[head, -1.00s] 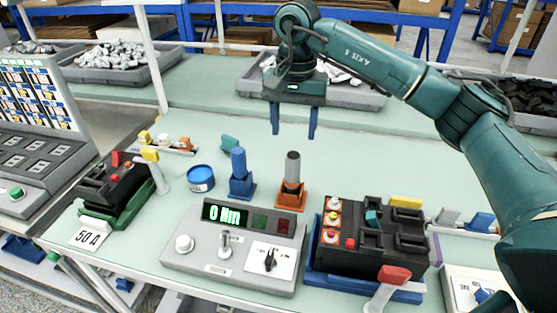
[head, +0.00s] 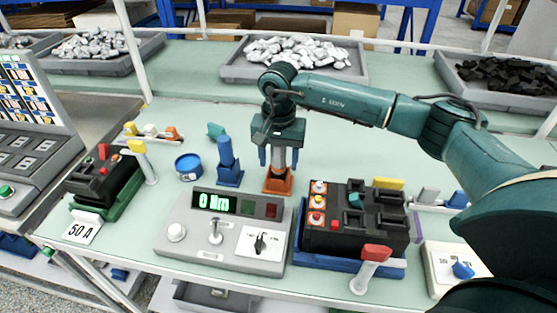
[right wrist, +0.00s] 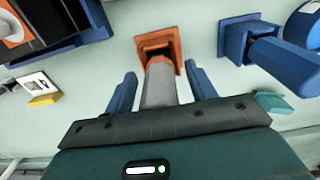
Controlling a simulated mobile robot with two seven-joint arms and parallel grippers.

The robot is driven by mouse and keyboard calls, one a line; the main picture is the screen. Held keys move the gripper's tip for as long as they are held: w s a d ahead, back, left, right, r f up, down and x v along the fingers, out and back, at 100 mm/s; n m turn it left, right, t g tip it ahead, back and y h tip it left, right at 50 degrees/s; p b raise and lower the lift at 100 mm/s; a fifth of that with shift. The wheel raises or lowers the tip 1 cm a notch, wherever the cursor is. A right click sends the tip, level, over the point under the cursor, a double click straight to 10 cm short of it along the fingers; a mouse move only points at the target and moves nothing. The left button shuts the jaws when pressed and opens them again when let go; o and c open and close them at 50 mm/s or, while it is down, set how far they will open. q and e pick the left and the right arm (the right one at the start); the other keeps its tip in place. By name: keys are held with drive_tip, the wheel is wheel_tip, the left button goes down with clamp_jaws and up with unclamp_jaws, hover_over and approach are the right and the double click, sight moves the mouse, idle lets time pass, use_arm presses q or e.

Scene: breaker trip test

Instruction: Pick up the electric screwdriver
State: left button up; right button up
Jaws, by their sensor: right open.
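A grey cylindrical tool (head: 279,157), which looks like the electric screwdriver, stands upright in an orange holder (head: 277,182) on the bench. My right gripper (head: 279,160) is open above the holder, its blue fingers on either side of the grey tool. In the right wrist view, the grey shaft (right wrist: 160,85) runs between the two spread fingers (right wrist: 161,88), with a visible gap to each. The orange holder (right wrist: 158,45) is just beyond the fingertips. The top of the tool is partly hidden by the gripper body. My left gripper is not in view.
A blue tool (head: 225,152) stands in a blue holder to the left, near a blue round tin (head: 188,166). In front are a torque tester (head: 222,232) reading 0 Nm and a black breaker (head: 356,222) in a blue fixture. Parts trays (head: 300,78) line the back.

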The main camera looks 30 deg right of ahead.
drive_tip(key=shift+f, duration=0.3)
drive_tip(key=shift+c, duration=0.5)
drive_tip(key=c, duration=1)
drive_tip(key=shift+r, duration=0.1)
